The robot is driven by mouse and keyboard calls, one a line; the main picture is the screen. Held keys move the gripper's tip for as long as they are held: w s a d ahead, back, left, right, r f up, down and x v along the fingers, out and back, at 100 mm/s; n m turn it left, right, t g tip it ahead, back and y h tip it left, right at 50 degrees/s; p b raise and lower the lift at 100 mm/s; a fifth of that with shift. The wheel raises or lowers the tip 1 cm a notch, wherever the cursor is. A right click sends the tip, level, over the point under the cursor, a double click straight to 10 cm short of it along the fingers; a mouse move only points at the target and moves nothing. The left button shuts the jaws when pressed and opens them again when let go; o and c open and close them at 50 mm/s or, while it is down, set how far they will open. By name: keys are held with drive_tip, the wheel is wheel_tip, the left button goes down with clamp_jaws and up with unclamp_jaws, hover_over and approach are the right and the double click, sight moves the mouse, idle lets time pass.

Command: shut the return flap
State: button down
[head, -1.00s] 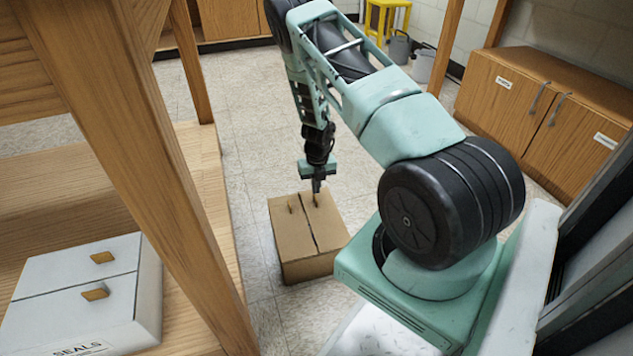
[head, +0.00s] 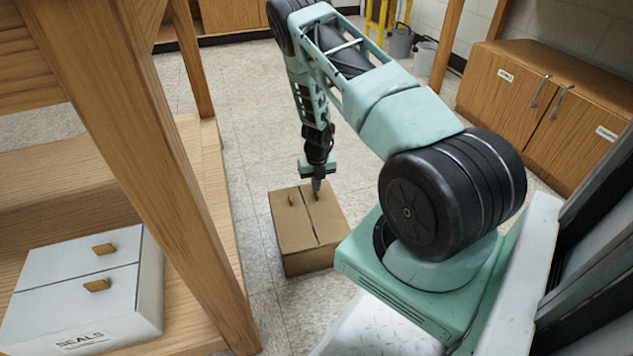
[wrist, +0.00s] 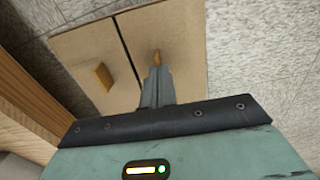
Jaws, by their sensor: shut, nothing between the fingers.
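A brown cardboard box (head: 305,261) stands on the floor below my arm. Its top has two flaps, a left flap (head: 287,222) and a right flap (head: 327,215), parted by a dark seam. Both look flat and down, each with a small tab. No lettering shows on the box, so I cannot tell which is the return flap. My gripper (head: 316,187) is shut and empty, pointing down over the right flap by its tab. In the wrist view the fingertips (wrist: 157,70) are close to the right tab (wrist: 156,57); contact is unclear. The left tab (wrist: 103,77) stands clear.
A wooden bench (head: 150,150) with thick legs stands to the left. A white box marked SEALS (head: 82,305) with two tabbed lids lies on its lower shelf. Wooden cabinets (head: 540,110) stand at the right. Open floor (head: 240,150) lies around the cardboard box.

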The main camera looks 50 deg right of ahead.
drive_tip(key=shift+a+f, duration=0.35)
drive_tip(key=shift+r+p, duration=0.45)
drive_tip(key=shift+p, duration=0.3)
drive_tip(key=shift+d+r+p, duration=0.1)
drive_tip(key=shift+r+p, duration=0.6)
drive_tip(key=shift+r, duration=0.1)
wheel_tip(320, 180, up, 12)
drive_tip(key=p, duration=0.7)
drive_tip(key=shift+r, duration=0.25)
